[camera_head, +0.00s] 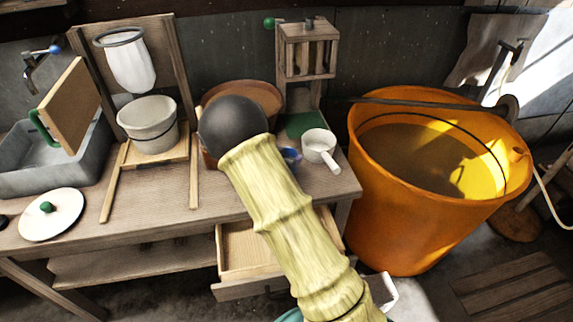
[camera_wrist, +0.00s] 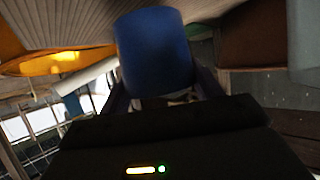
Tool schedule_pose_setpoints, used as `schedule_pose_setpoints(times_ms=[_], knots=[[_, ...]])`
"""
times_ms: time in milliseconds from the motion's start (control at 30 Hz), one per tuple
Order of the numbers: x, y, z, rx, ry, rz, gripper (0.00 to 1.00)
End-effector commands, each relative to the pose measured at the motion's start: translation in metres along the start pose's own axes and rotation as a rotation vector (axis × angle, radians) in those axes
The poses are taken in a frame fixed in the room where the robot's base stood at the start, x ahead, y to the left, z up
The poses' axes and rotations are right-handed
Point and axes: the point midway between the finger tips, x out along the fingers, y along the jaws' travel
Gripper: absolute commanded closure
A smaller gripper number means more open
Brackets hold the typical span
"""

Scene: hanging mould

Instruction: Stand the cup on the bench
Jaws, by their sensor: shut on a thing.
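A blue cup (camera_wrist: 155,50) fills the upper middle of the wrist view, between the two dark fingers of my gripper (camera_wrist: 162,92), which is shut on it. In the head view a small blue patch, which looks like the cup (camera_head: 290,155), shows beside my arm, above the right part of the wooden bench (camera_head: 160,205). My arm hides most of it and the gripper there. I cannot tell whether the cup touches the bench.
A white dipper (camera_head: 319,147) stands right of the blue patch. An orange bucket (camera_head: 400,225) stands beyond the bench's right end. A drawer (camera_head: 250,250) is open below. A white bucket (camera_head: 148,125) and a round lid (camera_head: 60,222) are at left. The bench's front middle is clear.

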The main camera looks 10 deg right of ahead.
Motion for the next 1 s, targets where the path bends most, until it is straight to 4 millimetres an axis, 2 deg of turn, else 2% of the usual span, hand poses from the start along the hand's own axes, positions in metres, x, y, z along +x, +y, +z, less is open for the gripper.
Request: schedule_pose_setpoints(times_ms=[300,700,733,800,833,1000], knots=[[0.015,0.0,0.032,-0.001,0.001,0.0,0.62],[0.017,-0.002,0.037,-0.002,0.0,-0.003,0.62],[0.016,-0.002,0.037,-0.002,0.0,-0.003,0.3],[0.016,-0.002,0.036,-0.002,0.0,-0.004,0.16],[0.016,-0.002,0.036,-0.002,0.0,-0.004,0.13],[0.016,-0.002,0.036,-0.002,0.0,-0.004,0.13]])
